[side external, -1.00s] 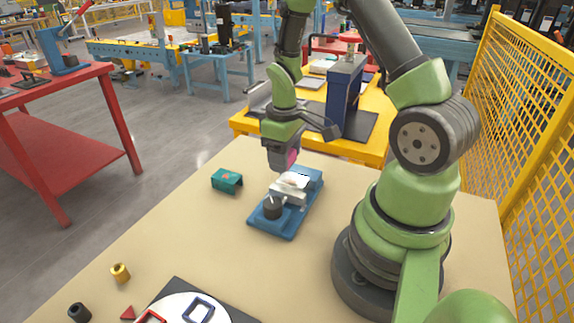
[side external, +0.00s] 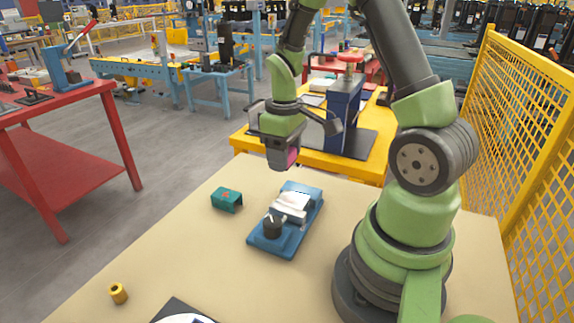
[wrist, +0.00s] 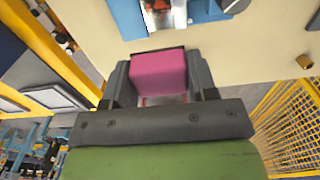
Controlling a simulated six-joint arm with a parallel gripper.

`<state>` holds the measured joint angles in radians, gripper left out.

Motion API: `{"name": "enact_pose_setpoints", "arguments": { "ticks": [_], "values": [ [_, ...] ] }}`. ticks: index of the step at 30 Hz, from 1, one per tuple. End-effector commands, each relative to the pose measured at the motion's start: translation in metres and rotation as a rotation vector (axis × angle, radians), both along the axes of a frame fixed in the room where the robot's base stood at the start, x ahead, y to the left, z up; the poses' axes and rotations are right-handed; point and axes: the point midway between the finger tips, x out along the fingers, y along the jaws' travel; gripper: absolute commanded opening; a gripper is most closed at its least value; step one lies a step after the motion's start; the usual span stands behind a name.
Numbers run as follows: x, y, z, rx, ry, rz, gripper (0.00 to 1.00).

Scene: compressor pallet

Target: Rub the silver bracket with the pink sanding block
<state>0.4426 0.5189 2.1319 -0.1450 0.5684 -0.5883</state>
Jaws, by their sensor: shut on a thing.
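My gripper (side external: 283,158) is shut on the pink sanding block (side external: 292,156). In the wrist view the pink sanding block (wrist: 158,73) sits between the two dark fingers. The silver bracket (side external: 290,206) lies on a blue fixture (side external: 265,245) with a black knob (side external: 272,227) at its near end. In the wrist view the silver bracket (wrist: 165,12) shows only in part at the top edge.
A brass bushing (side external: 118,293) stands at the near left. A yellow mesh fence (side external: 530,150) runs along the right. The tan table (side external: 190,255) is bare between these parts.

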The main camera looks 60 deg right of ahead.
Motion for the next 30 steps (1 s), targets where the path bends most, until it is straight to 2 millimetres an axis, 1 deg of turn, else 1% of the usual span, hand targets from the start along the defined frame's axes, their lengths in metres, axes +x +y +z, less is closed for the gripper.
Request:
{"name": "enact_pose_setpoints", "arguments": {
  "ticks": [8, 13, 30],
  "values": [
    [-0.001, 0.0, -0.004, 0.001, 0.001, 0.0, 0.3],
    [-0.001, 0.0, -0.011, 0.001, 0.002, 0.001, 0.3],
    [-0.001, 0.0, -0.061, 0.002, 0.003, 0.0, 0.3]
  ]
}}
